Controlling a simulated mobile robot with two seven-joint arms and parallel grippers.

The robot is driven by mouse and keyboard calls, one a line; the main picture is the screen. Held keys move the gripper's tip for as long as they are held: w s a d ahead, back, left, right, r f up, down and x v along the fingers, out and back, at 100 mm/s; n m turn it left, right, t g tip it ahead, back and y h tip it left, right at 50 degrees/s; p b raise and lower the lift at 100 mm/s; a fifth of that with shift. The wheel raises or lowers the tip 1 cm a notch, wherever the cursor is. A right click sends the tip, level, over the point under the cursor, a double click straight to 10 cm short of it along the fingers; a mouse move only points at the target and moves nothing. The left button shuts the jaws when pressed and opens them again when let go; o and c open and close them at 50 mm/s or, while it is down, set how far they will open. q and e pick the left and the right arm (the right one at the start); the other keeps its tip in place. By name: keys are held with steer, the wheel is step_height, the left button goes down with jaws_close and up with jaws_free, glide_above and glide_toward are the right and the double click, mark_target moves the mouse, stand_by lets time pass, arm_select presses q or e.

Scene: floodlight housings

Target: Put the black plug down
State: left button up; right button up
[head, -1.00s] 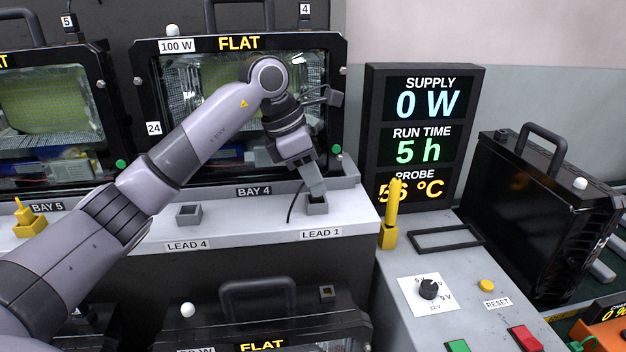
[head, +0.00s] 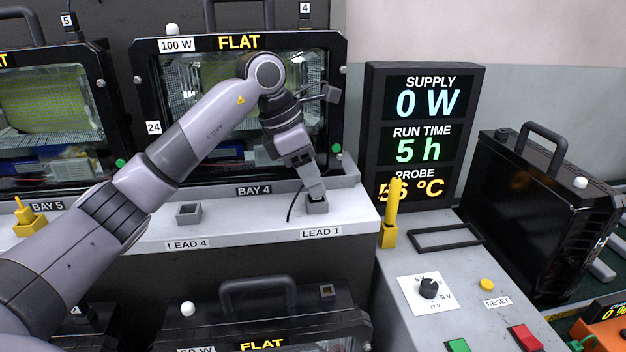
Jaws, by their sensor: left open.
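My left gripper (head: 316,194) is open and points down at the grey holder (head: 318,207) labelled LEAD 1, at the right end of the pale shelf in front of BAY 4. Its fingertips are at the mouth of this holder. A thin black lead (head: 292,207) curves down onto the shelf just left of the holder. The black plug itself cannot be made out clearly; the fingers and the holder's walls hide that spot. My right gripper is out of view.
An empty-looking grey holder (head: 189,213) labelled LEAD 4 stands to the left. A yellow probe (head: 393,205) stands upright to the right, before the display panel (head: 421,136). A floodlight housing marked FLAT (head: 342,95) stands close behind my arm.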

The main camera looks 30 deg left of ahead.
arm_select(q)
steer(key=v, duration=1.1)
steer(key=shift+s+f, duration=0.1)
